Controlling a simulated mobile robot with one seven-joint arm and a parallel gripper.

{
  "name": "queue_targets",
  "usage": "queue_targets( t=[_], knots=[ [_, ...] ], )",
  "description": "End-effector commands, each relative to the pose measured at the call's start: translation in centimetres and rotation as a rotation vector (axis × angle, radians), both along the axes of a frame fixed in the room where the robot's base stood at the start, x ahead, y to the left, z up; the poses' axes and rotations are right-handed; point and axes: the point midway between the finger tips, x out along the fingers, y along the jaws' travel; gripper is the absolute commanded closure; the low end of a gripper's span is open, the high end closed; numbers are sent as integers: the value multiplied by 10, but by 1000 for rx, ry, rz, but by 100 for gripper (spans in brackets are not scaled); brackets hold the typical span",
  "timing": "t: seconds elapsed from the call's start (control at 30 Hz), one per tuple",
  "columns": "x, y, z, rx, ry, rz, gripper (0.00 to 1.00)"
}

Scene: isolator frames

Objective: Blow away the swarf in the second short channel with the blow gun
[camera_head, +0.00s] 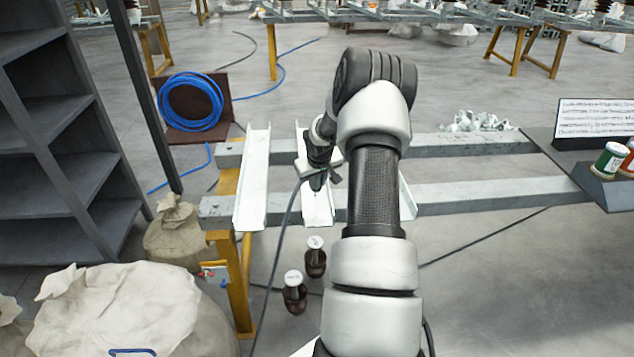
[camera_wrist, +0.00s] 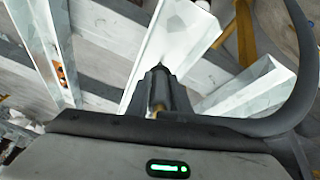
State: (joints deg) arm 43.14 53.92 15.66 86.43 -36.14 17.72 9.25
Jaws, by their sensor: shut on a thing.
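Three pale metal short channels lie across two grey beams. The left one (camera_head: 252,185) is in full view, the middle one (camera_head: 318,208) is partly covered by my gripper, and the right one (camera_head: 406,196) is mostly hidden behind my arm. My gripper (camera_head: 318,176) is shut on the dark blow gun (camera_wrist: 159,88), just above the middle channel. In the wrist view the gun's dark tip points along the middle channel (camera_wrist: 182,40). A dark hose (camera_head: 284,220) hangs down from the gun. I cannot make out swarf in the middle channel.
A grey shelf (camera_head: 60,130), sacks (camera_head: 130,315) and a blue hose coil (camera_head: 191,102) are at left.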

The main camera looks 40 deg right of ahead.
Motion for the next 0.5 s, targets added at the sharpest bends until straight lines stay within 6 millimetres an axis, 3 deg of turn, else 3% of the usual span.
queue_targets(
  t=[0.5],
  knots=[
    [13,-8,-1,0,-1,-1,100]
  ],
)
